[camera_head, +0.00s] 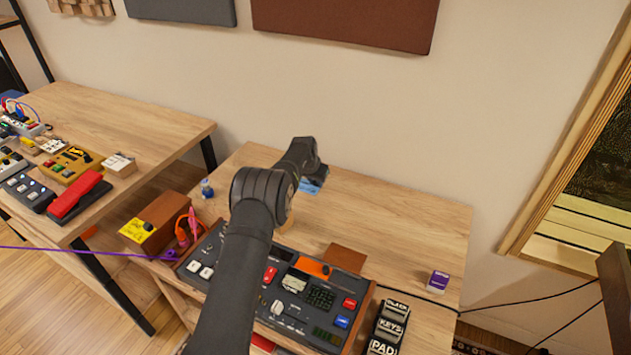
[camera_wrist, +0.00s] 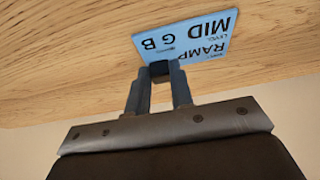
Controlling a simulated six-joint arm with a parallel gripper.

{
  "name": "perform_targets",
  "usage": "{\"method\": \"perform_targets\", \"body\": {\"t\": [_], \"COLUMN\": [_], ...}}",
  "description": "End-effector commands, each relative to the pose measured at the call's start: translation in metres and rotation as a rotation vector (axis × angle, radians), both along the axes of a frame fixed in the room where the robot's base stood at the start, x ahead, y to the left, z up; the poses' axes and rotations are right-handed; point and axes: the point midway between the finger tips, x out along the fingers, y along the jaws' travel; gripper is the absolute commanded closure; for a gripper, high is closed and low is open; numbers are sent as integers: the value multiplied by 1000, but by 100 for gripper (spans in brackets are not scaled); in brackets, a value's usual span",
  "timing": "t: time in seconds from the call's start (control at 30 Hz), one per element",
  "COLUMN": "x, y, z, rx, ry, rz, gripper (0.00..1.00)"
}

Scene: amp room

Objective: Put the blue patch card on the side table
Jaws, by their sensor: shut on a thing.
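The blue patch card (camera_wrist: 190,36) shows in the wrist view with dark printed letters such as "RAMP" and "MID". My gripper (camera_wrist: 160,70) is shut on its near edge. The card lies close to a wooden top in that view; I cannot tell whether it touches it. In the head view the card (camera_head: 310,186) shows as a small blue patch beside my gripper (camera_head: 318,172), over the back of the wooden table (camera_head: 400,215). My arm hides part of the card and table there. I cannot tell which table is the side table.
A mixer-like console (camera_head: 290,295) fills the table's front. A purple box (camera_head: 438,282) stands at right, a small blue bottle (camera_head: 206,188) at left. A second table (camera_head: 140,115) with several pedals stands left. The table's back right is clear.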

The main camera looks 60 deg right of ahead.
Motion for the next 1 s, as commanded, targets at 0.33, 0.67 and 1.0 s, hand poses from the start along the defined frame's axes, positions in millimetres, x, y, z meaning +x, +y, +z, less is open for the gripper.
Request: {"method": "perform_targets", "body": {"t": [0.33, 0.67, 1.0], "x": [0, 0, 0], "y": [0, 0, 10], "z": [-2, -2, 29], "rx": [-1, 0, -2], "ry": [0, 0, -1], "rz": [0, 0, 0], "gripper": [69, 57, 57]}}
